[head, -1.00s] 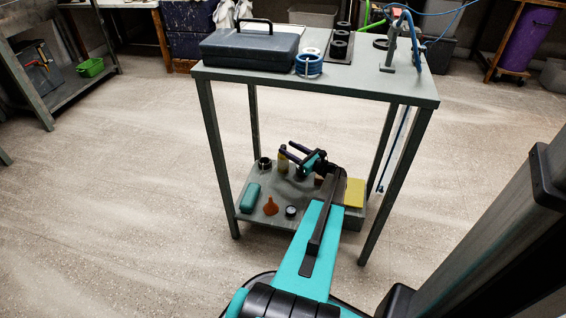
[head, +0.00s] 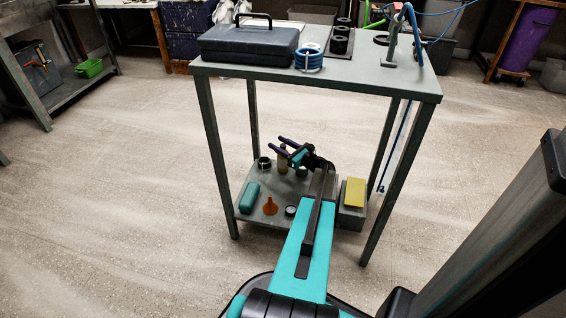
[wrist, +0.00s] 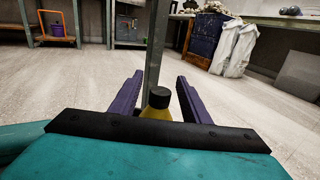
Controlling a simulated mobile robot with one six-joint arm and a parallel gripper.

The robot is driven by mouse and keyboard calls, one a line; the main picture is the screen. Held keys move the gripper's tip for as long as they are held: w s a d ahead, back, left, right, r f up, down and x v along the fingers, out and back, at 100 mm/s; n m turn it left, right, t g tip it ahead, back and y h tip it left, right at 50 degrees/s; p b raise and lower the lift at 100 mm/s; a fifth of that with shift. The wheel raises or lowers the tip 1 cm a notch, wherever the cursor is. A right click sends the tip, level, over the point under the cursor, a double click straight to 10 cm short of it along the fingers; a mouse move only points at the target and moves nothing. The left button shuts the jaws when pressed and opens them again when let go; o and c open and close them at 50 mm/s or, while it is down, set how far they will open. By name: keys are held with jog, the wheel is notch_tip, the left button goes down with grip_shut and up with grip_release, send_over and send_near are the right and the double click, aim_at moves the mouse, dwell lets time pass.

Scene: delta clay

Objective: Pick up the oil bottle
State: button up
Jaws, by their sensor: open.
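The oil bottle (wrist: 158,104), yellow with a black cap, stands upright between the two open purple fingers of my gripper (wrist: 158,98) in the wrist view. Its lower part is hidden behind the gripper's body. In the head view the bottle (head: 283,164) shows as a small yellow shape on the table's lower shelf, partly hidden by my open gripper (head: 283,145). I cannot tell whether a finger touches it.
The lower shelf (head: 254,222) also holds a teal case (head: 249,197), an orange funnel (head: 270,206), a dark ring-shaped item (head: 263,164) and a yellow block (head: 355,192) on a grey box. The tabletop (head: 350,80) is overhead, with table legs around the shelf.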

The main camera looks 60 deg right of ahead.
jog(key=shift+w+d, duration=0.2)
jog(key=shift+w, duration=0.7)
grip_shut()
